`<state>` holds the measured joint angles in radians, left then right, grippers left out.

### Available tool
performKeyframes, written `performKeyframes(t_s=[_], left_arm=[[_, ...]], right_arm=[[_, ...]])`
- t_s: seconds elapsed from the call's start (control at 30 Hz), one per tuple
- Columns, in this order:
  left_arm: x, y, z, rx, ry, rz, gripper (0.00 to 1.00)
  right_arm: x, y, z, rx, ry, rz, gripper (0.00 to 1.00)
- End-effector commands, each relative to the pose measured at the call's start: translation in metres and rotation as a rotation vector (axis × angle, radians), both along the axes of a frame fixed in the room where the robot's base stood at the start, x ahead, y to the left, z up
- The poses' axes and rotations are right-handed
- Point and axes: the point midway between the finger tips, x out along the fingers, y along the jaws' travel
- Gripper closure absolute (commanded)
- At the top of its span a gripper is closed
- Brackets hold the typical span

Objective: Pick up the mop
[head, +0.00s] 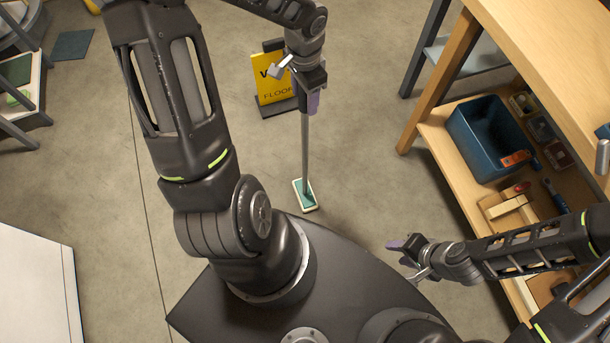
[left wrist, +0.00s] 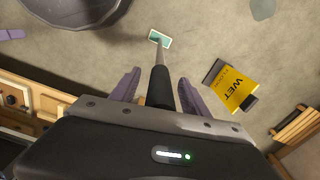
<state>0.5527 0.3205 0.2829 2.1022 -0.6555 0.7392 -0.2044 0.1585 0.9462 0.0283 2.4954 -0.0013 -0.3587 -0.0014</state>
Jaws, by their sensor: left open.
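The mop stands upright on the floor, with a thin grey handle (head: 305,150) and a flat green-and-white head (head: 305,195). In the left wrist view its head (left wrist: 159,39) lies beyond the fingers. My left gripper (head: 309,98) is at the upper part of the mop. In the left wrist view the black grip (left wrist: 160,88) of the handle lies between its two purple fingers, with gaps at both sides, and the jaws are open. My right gripper (head: 404,262) is open and empty, low at the right, away from the mop.
A yellow wet floor sign (head: 272,82) stands just behind the mop. A wooden workbench (head: 470,45) is at the right, its lower shelf holding a blue bin (head: 485,138) and tools. A white box-like surface (head: 38,285) is at the lower left. The floor around the mop head is clear.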

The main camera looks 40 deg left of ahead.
Motion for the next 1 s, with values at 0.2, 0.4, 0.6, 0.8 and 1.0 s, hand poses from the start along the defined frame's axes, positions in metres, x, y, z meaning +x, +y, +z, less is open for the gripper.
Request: performKeyframes(t_s=[0.2, 0.4, 0.6, 0.8, 1.0], left_arm=[[0.0, 0.0001, 0.0002, 0.0, 0.0, 0.0, 0.57], [0.0001, 0.0001, 0.0002, 0.0, 0.0, 0.0, 0.73], [0.0001, 0.0, 0.0001, 0.0, 0.0, 0.0, 0.89], [0.0, 0.0, 0.0001, 0.0, 0.0, 0.0, 1.0], [0.0001, 0.0, 0.0001, 0.0, 0.0, 0.0, 1.0]], right_arm=[[0.0, 0.0, 0.0, 0.0, 0.0, 0.0, 0.6], [0.0, 0.0, 0.0, 0.0, 0.0, 0.0, 0.6], [0.0, 0.0, 0.0, 0.0, 0.0, 0.0, 0.6], [0.0, 0.0, 0.0, 0.0, 0.0, 0.0, 0.6], [0.0, 0.0, 0.0, 0.0, 0.0, 0.0, 0.6]])
